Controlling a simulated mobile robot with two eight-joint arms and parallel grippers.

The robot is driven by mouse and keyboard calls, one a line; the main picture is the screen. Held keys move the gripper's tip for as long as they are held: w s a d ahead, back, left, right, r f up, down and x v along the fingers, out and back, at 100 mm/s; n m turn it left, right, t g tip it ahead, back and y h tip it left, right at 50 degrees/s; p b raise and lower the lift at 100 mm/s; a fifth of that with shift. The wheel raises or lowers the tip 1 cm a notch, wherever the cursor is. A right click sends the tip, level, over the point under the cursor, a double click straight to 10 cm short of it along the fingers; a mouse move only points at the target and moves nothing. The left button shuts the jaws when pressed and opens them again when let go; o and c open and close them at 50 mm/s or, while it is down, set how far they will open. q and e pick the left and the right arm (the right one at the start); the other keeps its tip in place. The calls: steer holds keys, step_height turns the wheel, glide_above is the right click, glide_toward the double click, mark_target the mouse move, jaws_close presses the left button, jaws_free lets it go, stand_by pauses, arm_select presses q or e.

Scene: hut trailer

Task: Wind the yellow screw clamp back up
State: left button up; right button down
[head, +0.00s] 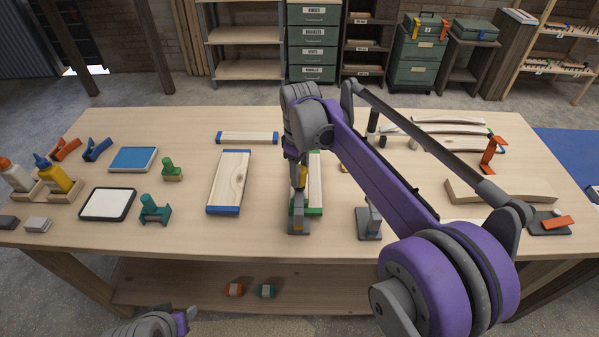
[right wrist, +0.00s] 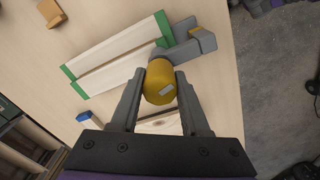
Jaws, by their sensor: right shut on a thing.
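The yellow screw clamp has a grey frame (head: 298,218) and stands at the front end of pale boards with green ends (head: 315,185). Its yellow knob (right wrist: 160,85) sits between the two fingers of my right gripper (right wrist: 158,82), which is shut on it. The grey frame also shows just beyond the knob in the right wrist view (right wrist: 185,50). In the head view my right wrist hides part of the clamp and boards. The gap between the screw's lower end and the wood is hidden. My left gripper's fingers are out of view.
A second grey clamp-like device (head: 370,222) stands to the right, near the front edge. A blue-ended board (head: 229,182) lies to the left. A teal clamp (head: 154,208), a white pad (head: 107,204) and glue bottles (head: 58,174) are further left. Bare tabletop lies between them.

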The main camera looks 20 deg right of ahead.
mark_target(300, 170)
steer(key=shift+n, duration=1.3)
steer(key=shift+c, duration=1.9)
jaws_free()
steer(key=shift+r, duration=0.1)
steer(key=r, duration=1)
steer(key=shift+s+r+p, duration=0.2)
steer(key=shift+r+p, duration=0.1)
steer(key=shift+p, duration=0.1)
